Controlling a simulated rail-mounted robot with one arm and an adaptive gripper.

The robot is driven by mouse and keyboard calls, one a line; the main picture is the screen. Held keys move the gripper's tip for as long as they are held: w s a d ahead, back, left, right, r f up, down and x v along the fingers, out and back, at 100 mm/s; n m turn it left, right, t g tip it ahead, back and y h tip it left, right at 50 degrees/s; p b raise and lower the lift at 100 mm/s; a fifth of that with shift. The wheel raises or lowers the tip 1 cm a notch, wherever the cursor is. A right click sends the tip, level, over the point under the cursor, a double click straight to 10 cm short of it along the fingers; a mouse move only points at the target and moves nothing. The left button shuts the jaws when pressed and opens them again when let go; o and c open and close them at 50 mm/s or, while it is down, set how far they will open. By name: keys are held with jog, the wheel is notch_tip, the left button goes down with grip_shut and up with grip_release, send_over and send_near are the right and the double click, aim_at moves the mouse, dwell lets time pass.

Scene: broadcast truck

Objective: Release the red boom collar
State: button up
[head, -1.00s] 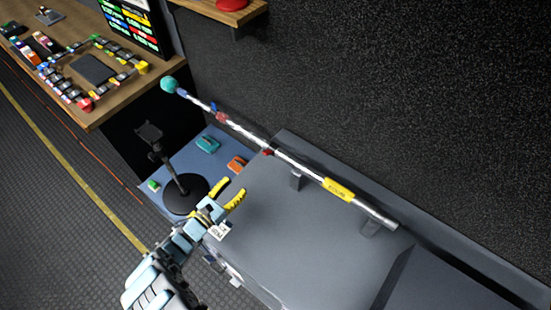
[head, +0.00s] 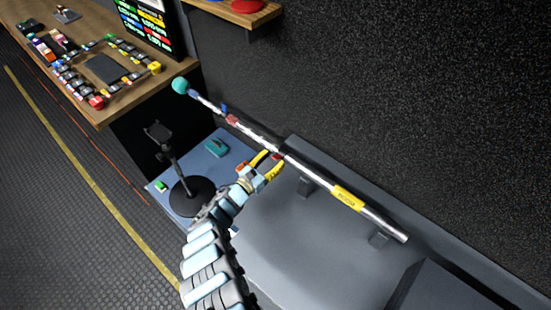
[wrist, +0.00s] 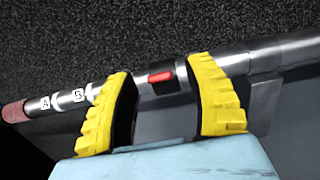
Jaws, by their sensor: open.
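The silver boom pole (head: 313,178) runs diagonally from a teal ball tip (head: 180,86) down to the right. A red collar (head: 232,119) sits on its upper half, beside a small blue piece. A small red tab (wrist: 160,77) sits on the pole farther down. In the wrist view, a red band (wrist: 15,111) shows at the left edge, beyond the marks A and B. My gripper (head: 270,165) is open at the pole. Its yellow fingers (wrist: 165,95) stand either side of the red tab, with a gap on both sides. Whether they touch the pole is unclear.
Supports (head: 306,186) hold the pole above a grey case top (head: 290,235). A dark stand (head: 190,195) is left of my arm, near a teal block (head: 216,148). The dark wall rises behind the pole. A wooden desk (head: 165,85) is upper left.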

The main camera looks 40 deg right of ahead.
jog(key=shift+w+d, duration=0.1)
jog(key=shift+d, duration=0.6)
grip_shut()
